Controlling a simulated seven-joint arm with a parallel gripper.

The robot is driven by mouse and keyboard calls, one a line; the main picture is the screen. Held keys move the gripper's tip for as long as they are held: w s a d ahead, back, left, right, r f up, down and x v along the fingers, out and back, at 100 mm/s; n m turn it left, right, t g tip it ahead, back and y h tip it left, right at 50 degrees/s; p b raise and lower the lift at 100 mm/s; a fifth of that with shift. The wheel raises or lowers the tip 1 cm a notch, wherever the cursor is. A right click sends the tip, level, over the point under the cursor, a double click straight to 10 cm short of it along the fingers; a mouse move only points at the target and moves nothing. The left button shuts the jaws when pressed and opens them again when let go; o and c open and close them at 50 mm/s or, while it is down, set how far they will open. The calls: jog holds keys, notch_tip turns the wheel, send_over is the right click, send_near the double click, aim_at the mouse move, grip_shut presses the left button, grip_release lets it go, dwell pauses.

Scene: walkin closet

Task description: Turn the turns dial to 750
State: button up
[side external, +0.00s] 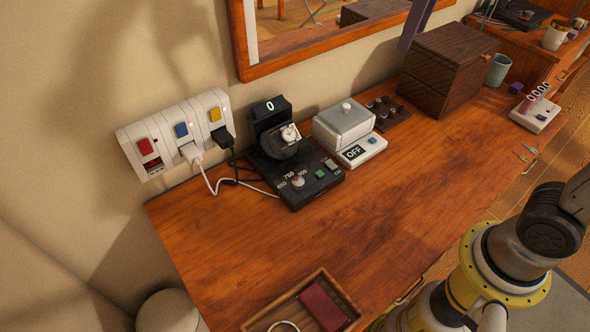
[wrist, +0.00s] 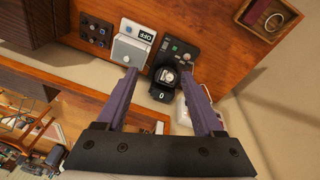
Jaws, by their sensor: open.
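The black watch winder (side external: 315,187) stands on the wooden desk, with a watch (side external: 289,134) on its holder and a display (side external: 270,106) reading 0. Its small pale turns dial (side external: 298,181) is on the front left of the base, with 750 and other numbers printed around it. Where the dial points is too small to tell. The winder also shows in the wrist view (wrist: 186,53). My gripper (wrist: 159,76) is open and empty, its purple fingers apart, with the winder visible between and beyond them. A purple bar at the top of the side view may be one finger.
A grey-white box (side external: 345,125) with an OFF display stands right of the winder. A power strip (side external: 177,133) with plugs and cables is at left. A wooden tray (side external: 262,319) is in front. A dark wooden box (side external: 447,65) stands at back right. The middle of the desk is clear.

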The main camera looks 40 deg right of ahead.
jog(key=w+a+f+n+g, duration=0.1)
jog(key=w+a+f, duration=0.1)
jog(key=w, duration=0.2)
jog(key=w+a+f+g, duration=0.1)
jog(key=w+a, duration=0.2)
jog(key=w, duration=0.2)
jog(key=n+g+h, duration=0.2)
jog(key=n+g, duration=0.1)
jog(key=g, duration=0.1)
send_over(298, 180)
jog(key=w+a, duration=0.4)
notch_tip(298, 180, down, 22)
jog(key=shift+t, duration=0.3)
jog(key=x, duration=1.3)
jog(key=shift+w+d+f, duration=0.15)
jog(key=shift+d+f, duration=0.05)
jog(key=shift+d, duration=0.2)
grip_shut()
